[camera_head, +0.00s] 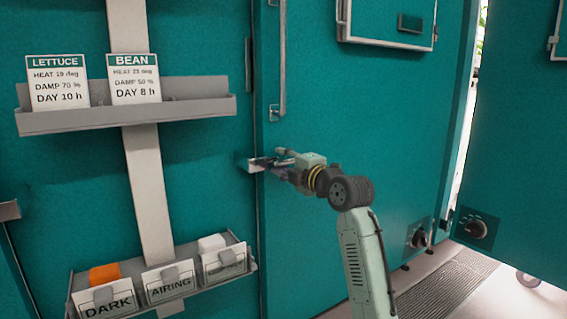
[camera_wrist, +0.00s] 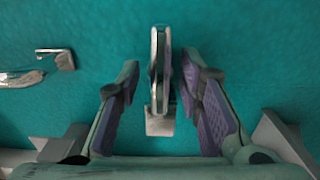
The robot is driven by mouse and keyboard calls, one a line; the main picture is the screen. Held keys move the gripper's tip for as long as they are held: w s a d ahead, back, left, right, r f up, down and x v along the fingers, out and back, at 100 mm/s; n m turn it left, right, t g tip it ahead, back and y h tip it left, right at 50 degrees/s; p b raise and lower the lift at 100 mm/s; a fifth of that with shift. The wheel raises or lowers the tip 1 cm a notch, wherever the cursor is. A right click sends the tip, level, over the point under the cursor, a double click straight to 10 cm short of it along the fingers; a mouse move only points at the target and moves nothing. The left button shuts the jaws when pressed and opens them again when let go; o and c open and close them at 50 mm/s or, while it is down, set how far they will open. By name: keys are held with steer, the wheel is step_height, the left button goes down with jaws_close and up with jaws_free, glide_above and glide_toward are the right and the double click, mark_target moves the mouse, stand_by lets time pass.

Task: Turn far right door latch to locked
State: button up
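The teal chamber door (camera_head: 385,150) on the right is closed against its frame. A metal latch (camera_head: 250,163) sits at the door's left edge, partly hidden by my gripper (camera_head: 276,162). In the wrist view the latch's lever (camera_wrist: 161,65) is a narrow silver loop seen nearly end-on, above a small metal plate (camera_wrist: 160,123). My gripper (camera_wrist: 158,80) is open, with one purple-padded finger on each side of the lever. A gap shows between each pad and the lever, so neither seems to touch it. I cannot tell whether the latch is locked.
A long vertical handle (camera_head: 282,60) runs above the latch. Left of it are an upper shelf (camera_head: 190,108) with LETTUCE (camera_head: 57,83) and BEAN (camera_head: 133,80) cards and a lower card rack (camera_head: 130,302). Another open door (camera_head: 520,150) stands at right. Metal hardware (camera_wrist: 60,57) shows left in the wrist view.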

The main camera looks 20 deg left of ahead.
steer(key=v, duration=1.2)
